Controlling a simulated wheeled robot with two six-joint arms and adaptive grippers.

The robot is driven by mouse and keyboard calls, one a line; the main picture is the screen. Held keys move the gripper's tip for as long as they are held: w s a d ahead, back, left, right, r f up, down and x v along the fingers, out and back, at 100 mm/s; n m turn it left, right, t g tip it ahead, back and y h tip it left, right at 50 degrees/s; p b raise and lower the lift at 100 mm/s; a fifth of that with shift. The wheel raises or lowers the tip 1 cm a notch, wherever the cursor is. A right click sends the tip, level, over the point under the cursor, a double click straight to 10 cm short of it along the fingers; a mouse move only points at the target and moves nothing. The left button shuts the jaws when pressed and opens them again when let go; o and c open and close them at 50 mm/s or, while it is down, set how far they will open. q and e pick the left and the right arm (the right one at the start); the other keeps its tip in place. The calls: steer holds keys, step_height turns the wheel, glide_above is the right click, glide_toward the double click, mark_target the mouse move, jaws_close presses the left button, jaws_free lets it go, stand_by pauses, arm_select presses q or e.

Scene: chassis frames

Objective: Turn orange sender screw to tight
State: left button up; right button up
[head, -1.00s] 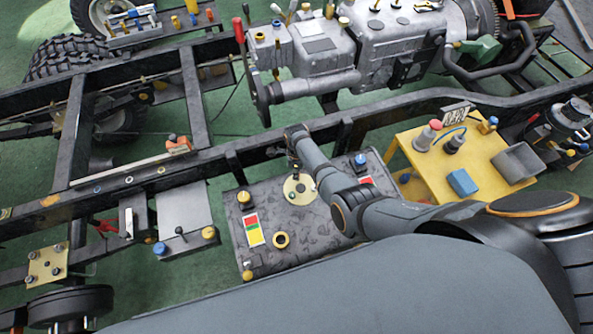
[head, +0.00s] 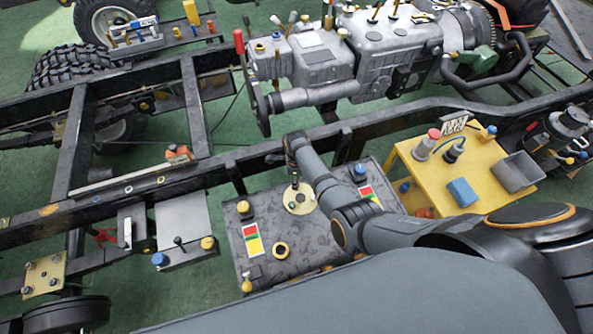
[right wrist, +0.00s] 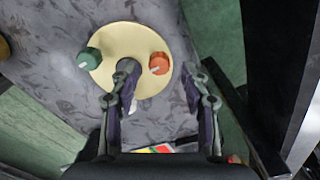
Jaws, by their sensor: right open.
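The orange screw (right wrist: 159,63) sits on the right part of a round cream sender plate (right wrist: 128,35) in the right wrist view. A green screw (right wrist: 90,58) sits on the plate's left part. The sender plate also shows in the head view (head: 300,207), on top of a dark mottled tank (head: 320,236). My right gripper (right wrist: 167,75) is open, its fingers apart and empty. In the picture, the orange screw lies between its fingertips; I cannot tell how far above the screw they are. In the head view my right gripper (head: 295,178) points down at the plate. My left gripper is out of view.
A black chassis rail (head: 225,160) runs behind the tank. A grey engine (head: 320,60) is behind the rail.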

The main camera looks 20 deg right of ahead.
step_height(320, 180, up, 10)
stand_by(0.3)
steer(key=shift+s, duration=0.1)
stand_by(0.3)
